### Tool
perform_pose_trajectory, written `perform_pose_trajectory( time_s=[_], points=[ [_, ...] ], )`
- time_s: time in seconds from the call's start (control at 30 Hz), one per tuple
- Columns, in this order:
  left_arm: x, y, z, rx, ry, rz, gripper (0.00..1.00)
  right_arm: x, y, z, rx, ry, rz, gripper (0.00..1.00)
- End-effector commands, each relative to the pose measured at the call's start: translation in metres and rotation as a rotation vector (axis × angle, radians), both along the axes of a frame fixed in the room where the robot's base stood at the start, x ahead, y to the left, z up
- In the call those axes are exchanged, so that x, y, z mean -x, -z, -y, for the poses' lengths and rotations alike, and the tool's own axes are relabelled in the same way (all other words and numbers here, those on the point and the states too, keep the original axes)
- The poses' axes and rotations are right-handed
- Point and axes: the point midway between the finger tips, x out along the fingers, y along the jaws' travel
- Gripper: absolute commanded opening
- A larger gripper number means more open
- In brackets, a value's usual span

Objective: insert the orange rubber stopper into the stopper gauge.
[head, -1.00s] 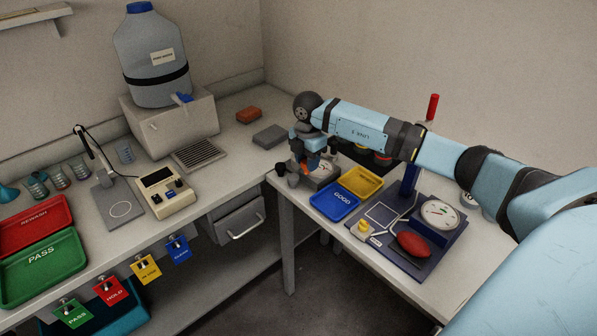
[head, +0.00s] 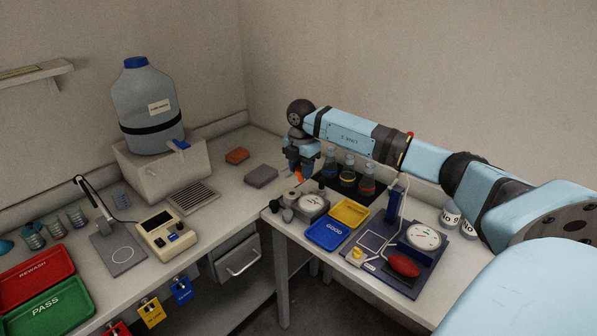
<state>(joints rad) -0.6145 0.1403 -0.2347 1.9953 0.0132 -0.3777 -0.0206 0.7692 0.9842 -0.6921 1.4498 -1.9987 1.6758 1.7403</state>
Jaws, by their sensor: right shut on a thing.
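My right gripper (head: 299,172) is shut on the orange rubber stopper (head: 298,177), of which only a small orange part shows below the fingers. It holds the stopper beyond and slightly left of a small grey device with a round white dial (head: 312,202), which looks like the stopper gauge. A gap shows between stopper and dial in the picture; the exact height is hard to tell. Dark and grey stopper-like pieces (head: 288,214) stand at the device's left side. My left gripper is not in view.
A black rack with several flasks (head: 348,178) stands right of the gripper. Yellow (head: 350,212) and blue GOOD (head: 328,234) trays lie in front. A blue board with a dial (head: 424,236) and red bulb (head: 403,265) is at right. Left bench holds a grey block (head: 261,177).

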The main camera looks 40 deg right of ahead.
Motion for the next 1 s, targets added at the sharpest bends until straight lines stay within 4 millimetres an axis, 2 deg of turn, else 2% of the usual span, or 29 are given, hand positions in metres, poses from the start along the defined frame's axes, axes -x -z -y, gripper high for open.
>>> perform_pose_trajectory(
  time_s=[0.57, 1.0],
  points=[
    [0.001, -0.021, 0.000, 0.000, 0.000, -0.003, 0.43, 0.000, -0.031, 0.000, 0.001, -0.001, 0.001, 0.14],
    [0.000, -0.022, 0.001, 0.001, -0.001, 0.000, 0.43, 0.000, -0.028, -0.003, 0.000, -0.006, 0.000, 0.14]
  ],
)
